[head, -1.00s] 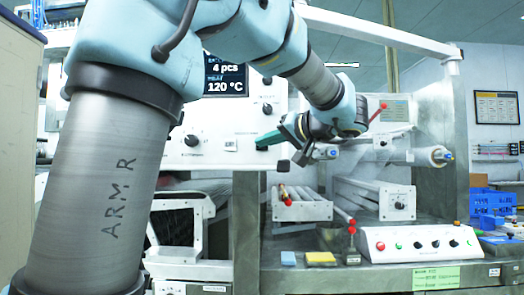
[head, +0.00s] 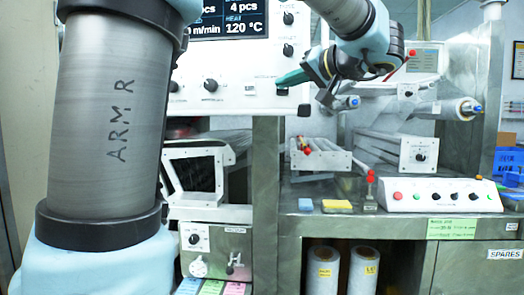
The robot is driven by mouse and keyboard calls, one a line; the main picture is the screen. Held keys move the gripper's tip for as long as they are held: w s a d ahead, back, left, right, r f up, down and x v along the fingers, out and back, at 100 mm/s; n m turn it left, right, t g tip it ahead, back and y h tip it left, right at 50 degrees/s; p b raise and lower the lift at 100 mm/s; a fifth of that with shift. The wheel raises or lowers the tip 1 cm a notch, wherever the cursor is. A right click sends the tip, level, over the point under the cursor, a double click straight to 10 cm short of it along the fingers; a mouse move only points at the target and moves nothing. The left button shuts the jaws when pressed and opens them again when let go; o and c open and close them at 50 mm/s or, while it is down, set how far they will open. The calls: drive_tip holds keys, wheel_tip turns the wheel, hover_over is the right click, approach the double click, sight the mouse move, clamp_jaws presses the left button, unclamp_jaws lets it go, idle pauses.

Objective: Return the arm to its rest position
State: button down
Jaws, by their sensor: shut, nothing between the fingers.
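My gripper (head: 283,82) is in the upper middle of the head view, with its green fingers together and nothing seen between them. It points left, in front of the right edge of the white control panel (head: 215,98), close to its lower right corner. I cannot tell whether the fingertips touch the panel. My arm is bent: a large link fills the left side and the forearm comes in from the top.
A steel bench holds a white button box (head: 440,194), a blue block (head: 305,205), a yellow block (head: 337,205) and a red-topped lever (head: 370,190). A roller tray (head: 320,157) and film roll (head: 456,109) sit behind. White rolls (head: 363,270) stand below the bench.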

drive_tip(key=a+f+m+g+h+p, duration=0.15)
drive_tip(key=a+f+g, duration=0.3)
drive_tip(key=f, duration=0.65)
drive_tip(key=a+f+m+g+h, duration=0.25)
drive_tip(key=a+f, duration=0.35)
drive_tip(key=f, duration=0.5)
drive_tip(key=s+a+f+n+g+h+p, duration=0.1)
drive_tip(key=s+a+f+g+h, duration=0.1)
drive_tip(key=s+f, duration=0.4)
drive_tip(key=s+a+f+n+g+h+p, duration=0.1)
drive_tip(key=s+a+f+n+g+h, duration=0.1)
drive_tip(key=f, duration=0.8)
drive_tip(key=shift+s+a+f+g+h+p, duration=0.15)
drive_tip(key=shift+s+a+g+h+p, duration=0.45)
drive_tip(key=shift+s+a, duration=1)
drive_tip(key=c, duration=1.6)
unclamp_jaws()
drive_tip(key=shift+s+d, duration=0.2)
drive_tip(key=shift+d, duration=0.1)
